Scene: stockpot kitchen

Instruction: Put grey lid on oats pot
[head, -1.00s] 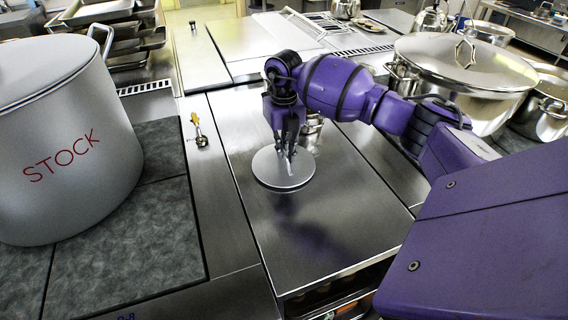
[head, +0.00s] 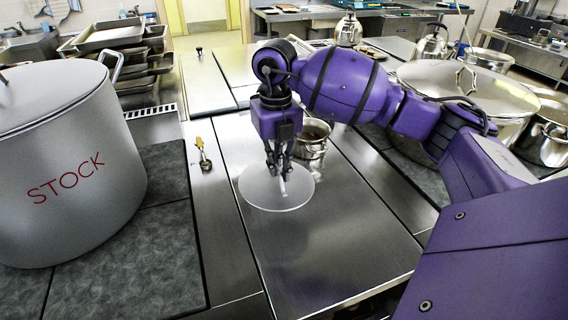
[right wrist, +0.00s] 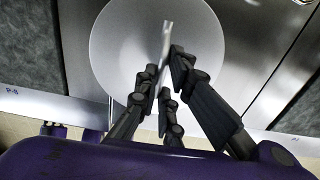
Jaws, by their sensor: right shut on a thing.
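The grey lid (head: 257,190) is a flat round disc with a thin upright handle. My right gripper (head: 280,172) is shut on the lid's handle, and the lid appears held level above the steel counter. In the right wrist view the fingers (right wrist: 165,85) close around the handle, with the lid (right wrist: 115,45) beyond them. A small steel pot (head: 313,148) with brownish contents stands open just behind and right of the lid, partly hidden by my gripper; no oats label is readable on it. My left gripper is not in view.
A large grey pot marked STOCK (head: 65,150) stands on the left hob. A big lidded steel pot (head: 470,90) stands at right. A yellow-handled utensil (head: 203,153) lies left of the lid. The steel counter (head: 330,250) in front is clear.

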